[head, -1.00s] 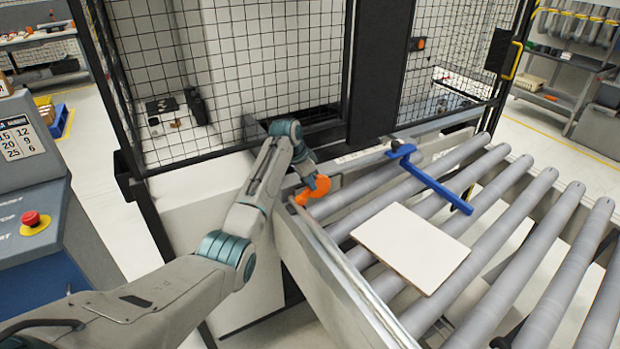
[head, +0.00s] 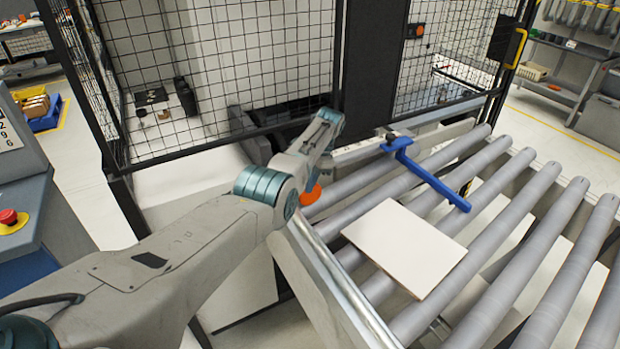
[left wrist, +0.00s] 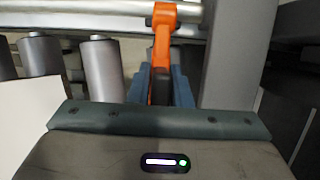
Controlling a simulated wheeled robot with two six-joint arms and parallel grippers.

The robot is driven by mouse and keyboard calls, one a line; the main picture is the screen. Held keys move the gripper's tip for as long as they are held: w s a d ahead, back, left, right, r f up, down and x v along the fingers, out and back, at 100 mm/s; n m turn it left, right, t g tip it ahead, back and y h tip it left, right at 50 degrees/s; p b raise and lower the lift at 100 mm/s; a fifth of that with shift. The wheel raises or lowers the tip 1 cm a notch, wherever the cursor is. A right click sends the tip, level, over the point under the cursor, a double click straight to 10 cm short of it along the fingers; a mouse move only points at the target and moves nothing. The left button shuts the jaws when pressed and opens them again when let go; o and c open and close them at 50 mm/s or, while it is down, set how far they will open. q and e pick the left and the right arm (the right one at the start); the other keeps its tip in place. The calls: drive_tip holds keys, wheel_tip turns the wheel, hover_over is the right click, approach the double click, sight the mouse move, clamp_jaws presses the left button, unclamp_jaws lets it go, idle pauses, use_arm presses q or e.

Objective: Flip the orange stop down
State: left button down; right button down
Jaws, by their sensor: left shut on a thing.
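The orange stop (head: 311,194) sits at the near-left edge of the roller conveyor, beside the metal side rail. In the head view my left arm hides most of it, so its exact tilt cannot be told. In the left wrist view the orange stop (left wrist: 164,28) is hooked at the metal rail, and its arm runs down between my fingers. My left gripper (left wrist: 160,88) is shut on this arm. In the head view the wrist stands above the stop and the fingertips are mostly hidden. My right gripper is not in view.
A pale board (head: 405,247) lies flat on the grey rollers (head: 480,250), right of the stop. A blue bar (head: 428,176) extends over the rollers behind it. A black mesh guard (head: 235,70) stands close behind my left arm.

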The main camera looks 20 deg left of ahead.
use_arm(q)
drive_tip(key=shift+s+d+f, duration=0.1)
drive_tip(key=shift+f, duration=0.2)
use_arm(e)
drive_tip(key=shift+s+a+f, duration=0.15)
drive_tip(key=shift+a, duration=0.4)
use_arm(q)
drive_tip(key=c, duration=1.4)
unclamp_jaws()
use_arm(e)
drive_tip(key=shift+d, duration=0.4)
use_arm(q)
drive_tip(key=shift+r, duration=0.1)
